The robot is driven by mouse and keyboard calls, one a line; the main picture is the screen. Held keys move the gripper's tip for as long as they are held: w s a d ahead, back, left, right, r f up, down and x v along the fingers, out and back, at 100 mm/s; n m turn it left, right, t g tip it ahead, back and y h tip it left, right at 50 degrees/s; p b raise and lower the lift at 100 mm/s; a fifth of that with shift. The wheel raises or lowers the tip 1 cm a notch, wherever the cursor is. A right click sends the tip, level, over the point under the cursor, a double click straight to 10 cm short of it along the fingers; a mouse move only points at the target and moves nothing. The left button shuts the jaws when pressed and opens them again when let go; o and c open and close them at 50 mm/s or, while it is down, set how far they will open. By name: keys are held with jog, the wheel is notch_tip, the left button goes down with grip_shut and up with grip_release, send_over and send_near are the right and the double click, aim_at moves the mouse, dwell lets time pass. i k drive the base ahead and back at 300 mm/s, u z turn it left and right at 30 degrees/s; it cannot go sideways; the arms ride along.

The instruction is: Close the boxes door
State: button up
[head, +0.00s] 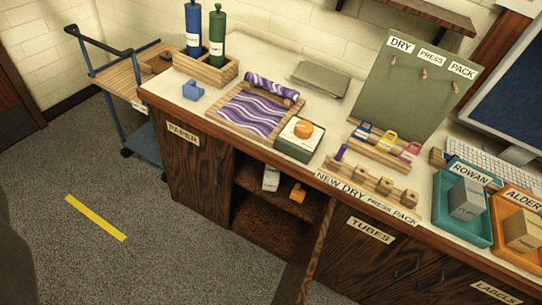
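A wooden cabinet door (307,255) stands open, swung out from the counter front and seen nearly edge-on at the bottom centre. I see no boxes label on it from here. The open compartment (270,232) is to its left, between the doors labelled PAPER (184,134) and TUBES (370,230). Inside on the shelf are a pale carton (271,179) and an orange item (298,193). The door's lower end is cut off by the picture edge. My gripper is not in view.
The grey floor (140,250) left of the door is clear, with a yellow strip (95,218). A blue-framed cart (142,130) stands beyond the counter's left end. Bottles, trays, a keyboard and a pegged rack crowd the countertop (262,60). A dark shape fills the lower left edge.

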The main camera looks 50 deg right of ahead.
aim_at(294, 283)
jog(key=k, duration=1.4)
jog(key=z, duration=0.95)
jog(key=i, duration=0.5)
jog(key=u, duration=0.1)
